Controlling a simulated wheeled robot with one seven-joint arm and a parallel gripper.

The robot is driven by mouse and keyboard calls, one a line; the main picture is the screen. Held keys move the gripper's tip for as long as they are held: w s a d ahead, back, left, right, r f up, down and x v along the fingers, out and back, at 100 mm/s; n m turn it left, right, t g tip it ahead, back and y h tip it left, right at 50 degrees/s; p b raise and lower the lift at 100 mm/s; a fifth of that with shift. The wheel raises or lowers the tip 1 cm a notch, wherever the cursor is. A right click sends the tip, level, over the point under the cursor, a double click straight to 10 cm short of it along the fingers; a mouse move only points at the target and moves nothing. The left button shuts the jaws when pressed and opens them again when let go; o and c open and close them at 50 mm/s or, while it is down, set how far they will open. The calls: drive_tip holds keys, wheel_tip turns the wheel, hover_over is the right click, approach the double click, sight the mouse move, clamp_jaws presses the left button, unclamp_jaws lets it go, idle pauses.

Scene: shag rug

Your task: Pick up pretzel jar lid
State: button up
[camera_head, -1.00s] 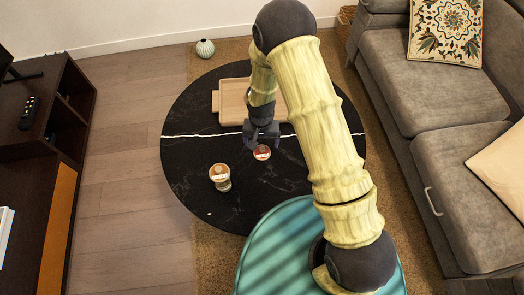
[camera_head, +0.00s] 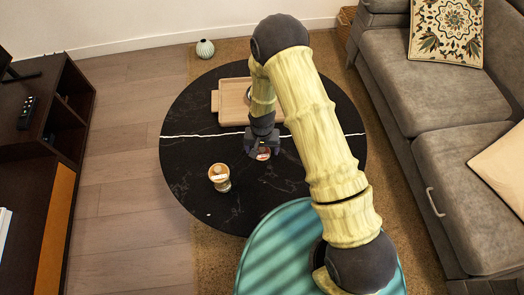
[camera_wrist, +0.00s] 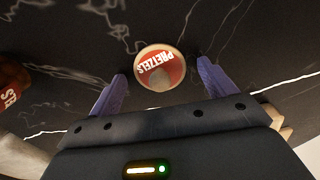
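The pretzel jar lid (camera_wrist: 159,67) is a round disc with a red label reading PRETZELS and a pale rim. In the wrist view it lies on the black table, just beyond and between my fingertips. In the head view the lid (camera_head: 263,154) shows at the foot of my gripper (camera_head: 262,147). My gripper (camera_wrist: 160,85) is open, with its two purple fingers apart on either side of the lid's near edge. I see nothing between the fingers touching them.
A jar with a tan top (camera_head: 219,177) stands to the left on the round black table (camera_head: 200,120). A wooden tray (camera_head: 233,102) lies behind my gripper. A turquoise round surface (camera_head: 270,245) is at the front. A brown item (camera_wrist: 14,85) shows at left in the wrist view.

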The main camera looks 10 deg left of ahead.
drive_tip(key=c, duration=0.9)
drive_tip(key=shift+r, duration=0.1)
wheel_tip(320, 180, up, 10)
drive_tip(key=shift+f+p, duration=0.1)
drive_tip(key=shift+p, duration=0.95)
drive_tip(key=w+d+r, duration=0.2)
drive_tip(key=d, duration=0.5)
drive_tip(key=w+d+r, duration=0.2)
drive_tip(key=d, duration=0.4)
drive_tip(key=w+d+r, duration=0.2)
drive_tip(key=w+d, duration=0.1)
drive_tip(key=d, duration=0.4)
drive_tip(key=shift+d+r, duration=0.25)
drive_tip(key=shift+d, duration=0.05)
